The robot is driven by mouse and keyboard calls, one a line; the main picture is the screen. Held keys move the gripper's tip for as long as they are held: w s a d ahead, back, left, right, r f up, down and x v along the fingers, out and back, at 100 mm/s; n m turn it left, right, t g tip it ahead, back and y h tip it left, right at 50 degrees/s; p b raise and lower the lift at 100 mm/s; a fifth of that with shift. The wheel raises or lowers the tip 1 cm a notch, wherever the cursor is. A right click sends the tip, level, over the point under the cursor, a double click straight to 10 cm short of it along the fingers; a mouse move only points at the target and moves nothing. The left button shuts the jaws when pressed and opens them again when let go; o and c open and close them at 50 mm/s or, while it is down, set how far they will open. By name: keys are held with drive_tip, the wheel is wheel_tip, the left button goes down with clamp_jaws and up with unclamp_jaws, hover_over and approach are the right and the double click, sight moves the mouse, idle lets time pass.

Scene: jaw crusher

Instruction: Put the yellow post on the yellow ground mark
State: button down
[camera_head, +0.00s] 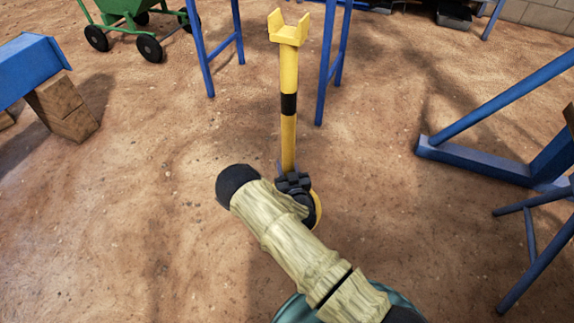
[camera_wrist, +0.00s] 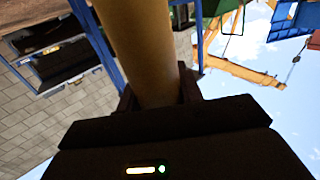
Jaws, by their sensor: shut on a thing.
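The yellow post (camera_head: 289,75) has a black band and a forked, U-shaped top. It stands nearly upright in the head view, in front of my arm. My gripper (camera_head: 291,178) is shut on the lower part of the post. In the wrist view the yellow shaft (camera_wrist: 142,50) runs up between the two dark fingers of my gripper (camera_wrist: 158,92). My forearm and gripper hide the post's lower end, so I cannot tell whether it touches the ground. A little yellow shows beside my wrist at the right, partly hidden; I cannot tell if it is the ground mark.
Blue frame legs (camera_head: 335,60) stand behind the post on both sides. A blue beam on wooden blocks (camera_head: 62,105) is at the left, and a green cart (camera_head: 125,10) at the back. Blue steelwork (camera_head: 475,160) is at the right. Brown dirt left of my arm is clear.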

idle(0.4)
drive_tip(key=c, duration=0.9)
unclamp_jaws()
drive_tip(key=shift+f, duration=0.1)
drive_tip(key=shift+p+v, duration=2.95)
drive_tip(key=shift+v, duration=3.1)
